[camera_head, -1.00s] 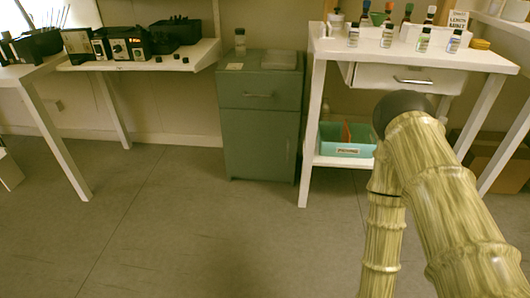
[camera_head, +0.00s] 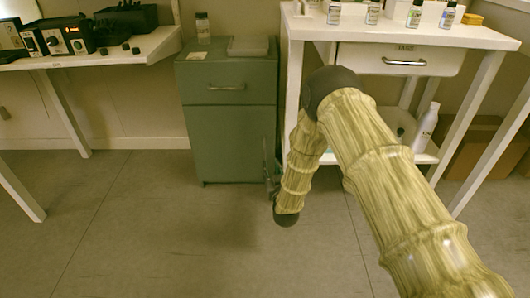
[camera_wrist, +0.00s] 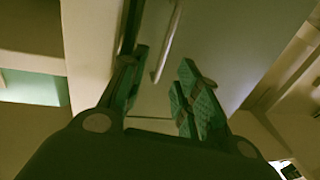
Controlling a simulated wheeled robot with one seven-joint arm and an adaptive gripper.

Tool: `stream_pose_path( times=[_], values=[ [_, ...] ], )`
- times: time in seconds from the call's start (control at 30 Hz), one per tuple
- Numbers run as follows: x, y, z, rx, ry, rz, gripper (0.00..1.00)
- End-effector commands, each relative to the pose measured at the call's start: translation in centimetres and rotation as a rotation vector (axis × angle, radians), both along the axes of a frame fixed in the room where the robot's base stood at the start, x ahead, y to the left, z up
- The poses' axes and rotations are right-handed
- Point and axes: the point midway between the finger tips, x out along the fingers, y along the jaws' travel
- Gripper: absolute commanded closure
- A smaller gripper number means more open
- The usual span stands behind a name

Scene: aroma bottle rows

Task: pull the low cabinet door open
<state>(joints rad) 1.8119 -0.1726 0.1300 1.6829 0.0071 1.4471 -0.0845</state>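The low green cabinet (camera_head: 228,70) stands between the two white tables. Its lower door (camera_head: 228,142) looks shut, below a drawer. My gripper (camera_head: 271,174) is low at the door's right edge in the head view, partly hidden by my arm. In the wrist view my gripper (camera_wrist: 163,60) is open, with its two green-padded fingers apart. A slim pale bar handle (camera_wrist: 166,45) on the door panel (camera_wrist: 220,45) shows in the gap between the fingertips. I cannot tell whether either finger touches it.
A white table (camera_head: 455,37) with a drawer and several small bottles stands right of the cabinet, its leg close to my arm. A white bottle (camera_head: 426,128) is on its lower shelf. The floor (camera_head: 150,230) before the cabinet is clear.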

Motion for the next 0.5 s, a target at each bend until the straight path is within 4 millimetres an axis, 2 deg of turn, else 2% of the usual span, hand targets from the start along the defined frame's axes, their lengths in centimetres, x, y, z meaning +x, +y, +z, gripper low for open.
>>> stream_pose_path(
  times=[0.17,0.5],
  values=[
    [1.9,1.1,-0.2,0.001,-0.003,0.008,0.68],
    [7.3,2.1,-0.4,0.0,-0.001,0.008,0.68]
  ],
)
